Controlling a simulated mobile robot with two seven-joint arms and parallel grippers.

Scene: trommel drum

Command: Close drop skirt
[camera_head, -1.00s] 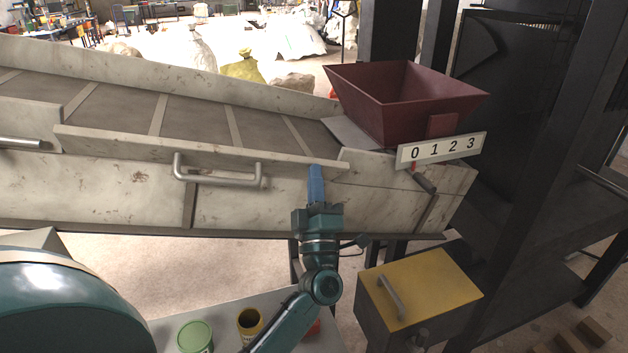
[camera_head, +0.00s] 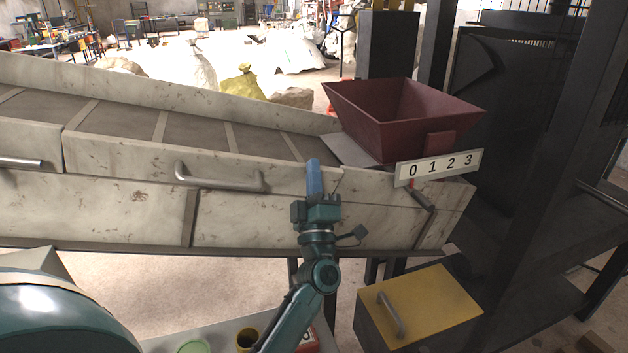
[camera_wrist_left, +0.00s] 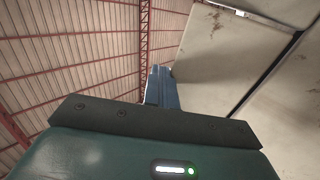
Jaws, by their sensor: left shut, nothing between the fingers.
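The drop skirt (camera_head: 130,163) is a scuffed off-white side panel with a grey bar handle (camera_head: 220,179) along the conveyor's near side. It stands nearly upright, its top edge running beside the belt. My left gripper (camera_head: 314,178) is shut and empty, its blue fingers pointing up against or just in front of the skirt's right end; I cannot tell if they touch. In the left wrist view the blue fingers (camera_wrist_left: 162,88) rise beside a pale panel (camera_wrist_left: 225,55). My right gripper is not in view.
A maroon hopper (camera_head: 400,115) and a 0–3 scale plate (camera_head: 438,167) with a small lever (camera_head: 422,199) sit right of the skirt. A yellow-lidded box (camera_head: 420,305) stands below right. Dark posts fill the right side.

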